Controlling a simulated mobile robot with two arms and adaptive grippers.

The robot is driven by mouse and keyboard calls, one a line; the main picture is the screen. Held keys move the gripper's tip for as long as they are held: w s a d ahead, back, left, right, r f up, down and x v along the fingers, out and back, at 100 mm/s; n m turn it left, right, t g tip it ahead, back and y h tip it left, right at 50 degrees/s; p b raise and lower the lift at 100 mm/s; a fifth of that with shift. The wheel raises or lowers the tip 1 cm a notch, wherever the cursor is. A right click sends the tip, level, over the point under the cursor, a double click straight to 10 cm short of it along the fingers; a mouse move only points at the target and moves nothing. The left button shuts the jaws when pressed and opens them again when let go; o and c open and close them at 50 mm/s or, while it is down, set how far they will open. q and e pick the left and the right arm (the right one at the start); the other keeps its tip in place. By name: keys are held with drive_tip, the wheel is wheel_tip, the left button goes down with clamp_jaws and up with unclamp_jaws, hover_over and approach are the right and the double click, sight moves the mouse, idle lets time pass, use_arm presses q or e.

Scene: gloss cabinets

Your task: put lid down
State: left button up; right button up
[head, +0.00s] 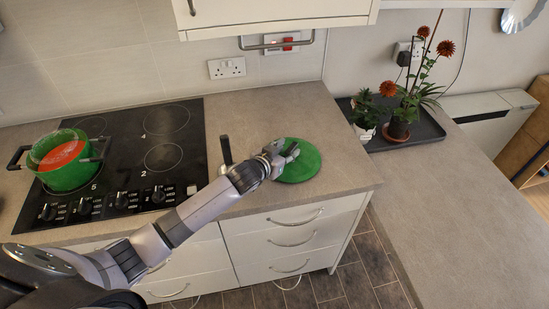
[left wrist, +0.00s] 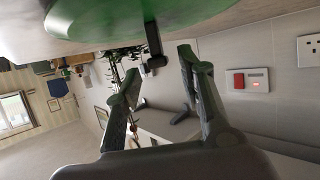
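A round green lid (head: 305,166) lies flat on the grey-beige worktop, right of the hob. My left gripper (head: 289,152) is over its left and far part in the head view. In the left wrist view, which looks upside down, the lid (left wrist: 190,12) is at the top with its dark knob (left wrist: 154,45) pointing down in the picture. The two fingers of my left gripper (left wrist: 158,61) are spread apart, with a gap to the knob visible. A green pot (head: 68,178) with orange contents stands on the hob's left side. My right gripper is not in view.
The black hob (head: 130,150) has knobs along its front. A dark upright object (head: 226,150) stands between hob and lid. A black tray (head: 425,130) with potted red flowers (head: 398,129) is at the right. The right worktop (head: 460,220) is clear.

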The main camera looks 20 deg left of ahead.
use_arm(q)
drive_tip(key=b+v, duration=0.1)
drive_tip(key=v, duration=0.7)
drive_tip(key=shift+s, duration=0.25)
drive_tip(key=shift+r, duration=0.1)
drive_tip(key=shift+g+y, duration=0.4)
drive_tip(key=shift+g, duration=0.4)
drive_tip(key=s+f, duration=0.2)
drive_tip(key=s, duration=0.1)
drive_tip(key=s+d+f, duration=0.1)
drive_tip(key=s, duration=0.1)
drive_tip(key=shift+d+f, duration=0.1)
drive_tip(key=shift+f, duration=0.05)
drive_tip(key=s+f+g+y, duration=0.15)
drive_tip(key=s+g, duration=0.25)
drive_tip(key=s, duration=0.8)
drive_tip(key=s+f+g, duration=0.3)
drive_tip(key=s+g, duration=0.1)
drive_tip(key=s, duration=0.9)
wheel_tip(320, 180, down, 29)
drive_tip(key=s+g+b, duration=0.1)
drive_tip(key=s+b, duration=0.1)
drive_tip(key=b, duration=0.1)
drive_tip(key=s+a+f+g+b, duration=0.1)
drive_tip(key=s+a+f+b, duration=0.1)
drive_tip(key=s+f, duration=1.5)
wheel_tip(320, 180, down, 2)
drive_tip(key=shift+a+f+g, duration=0.1)
drive_tip(key=shift+a+g, duration=0.2)
drive_tip(key=shift+a, duration=0.3)
